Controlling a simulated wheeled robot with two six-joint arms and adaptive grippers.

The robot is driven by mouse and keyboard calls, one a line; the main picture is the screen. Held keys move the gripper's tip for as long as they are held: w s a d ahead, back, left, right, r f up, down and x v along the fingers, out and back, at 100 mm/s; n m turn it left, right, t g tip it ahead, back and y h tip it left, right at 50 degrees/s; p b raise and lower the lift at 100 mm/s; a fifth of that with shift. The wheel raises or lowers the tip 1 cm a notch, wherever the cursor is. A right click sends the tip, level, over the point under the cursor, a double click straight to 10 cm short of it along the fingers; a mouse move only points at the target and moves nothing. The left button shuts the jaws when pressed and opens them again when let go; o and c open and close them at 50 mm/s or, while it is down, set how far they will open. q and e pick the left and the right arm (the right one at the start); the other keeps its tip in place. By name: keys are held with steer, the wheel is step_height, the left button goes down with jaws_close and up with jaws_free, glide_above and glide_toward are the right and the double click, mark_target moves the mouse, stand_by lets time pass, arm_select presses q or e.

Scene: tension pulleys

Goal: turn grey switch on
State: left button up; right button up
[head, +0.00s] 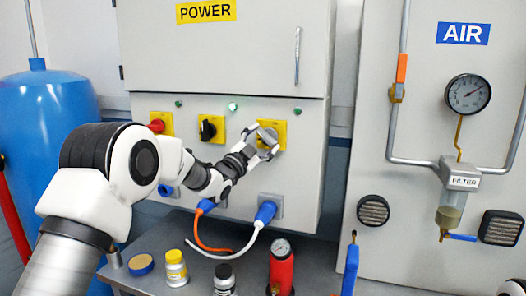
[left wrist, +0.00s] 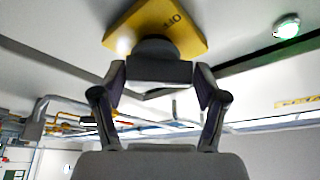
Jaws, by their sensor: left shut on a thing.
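The grey switch (left wrist: 158,70) sits on a yellow plate (left wrist: 178,28) with black lettering, only partly readable in the left wrist view. In the head view this plate (head: 282,127) is the rightmost of three on the grey POWER cabinet, and the switch is largely hidden by my gripper. My left gripper (head: 268,143) is at the plate, its fingers shut on the switch from both sides. In the left wrist view the fingers (left wrist: 158,82) flank the grey knob. My right gripper is not in view.
A red switch (head: 157,126) and a black switch (head: 208,129) sit to the left. A green lamp (head: 233,106) glows above. Blue plugs, including one (head: 266,211) with a white cable, are below. Bottles and a red cylinder (head: 281,270) stand on the table.

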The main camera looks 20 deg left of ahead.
arm_select(q)
steer(key=shift+m+g+h+b, duration=0.3)
steer(key=shift+m+b, duration=0.1)
steer(key=shift+m, duration=0.8)
steer(key=m+g, duration=0.1)
steer(key=m, duration=0.2)
steer(key=shift+r+h+b, duration=0.15)
steer(key=shift+h+b, duration=0.15)
steer(key=shift+b, duration=0.05)
steer(key=m+g, duration=0.1)
steer(key=m, duration=0.3)
steer(key=shift+d+r+g, duration=0.1)
steer(key=shift+g, duration=0.3)
steer(key=shift+m, duration=0.5)
steer(key=shift+g, duration=0.3)
steer(key=o, duration=1.2)
steer(key=shift+d, duration=0.15)
steer(key=shift+c, duration=0.2)
